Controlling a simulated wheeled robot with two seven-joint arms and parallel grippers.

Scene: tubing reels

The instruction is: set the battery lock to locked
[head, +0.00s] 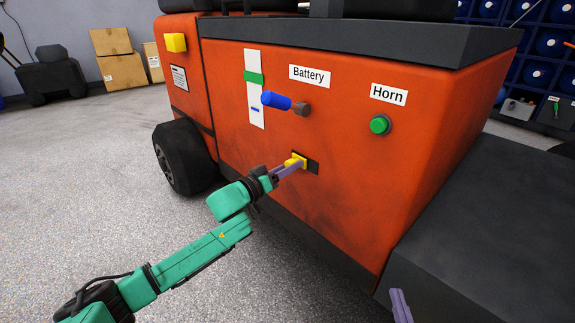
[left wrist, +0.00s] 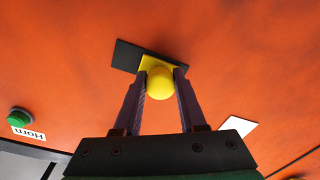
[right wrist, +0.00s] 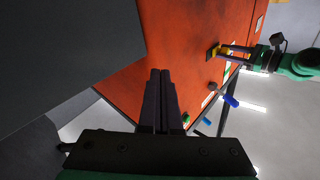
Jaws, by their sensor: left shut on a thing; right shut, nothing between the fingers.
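A yellow knob (head: 296,159) sits on a dark slot plate (head: 313,168) in the orange machine's side, below the blue battery handle (head: 276,101) and the Battery label (head: 309,75). My left gripper (head: 290,166) is shut on the knob. In the left wrist view the round yellow knob (left wrist: 160,84) is between the fingers, and the dark plate (left wrist: 128,56) shows more to the left of it. No locked or unlocked marking is readable on the plate. My right gripper (right wrist: 160,74) is shut and empty, apart from the panel; its fingertip shows at the bottom of the head view (head: 400,305).
The green Horn button (head: 379,125) is at right. A dark block (head: 490,215) stands out at lower right. Open grey floor (head: 90,180) lies left.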

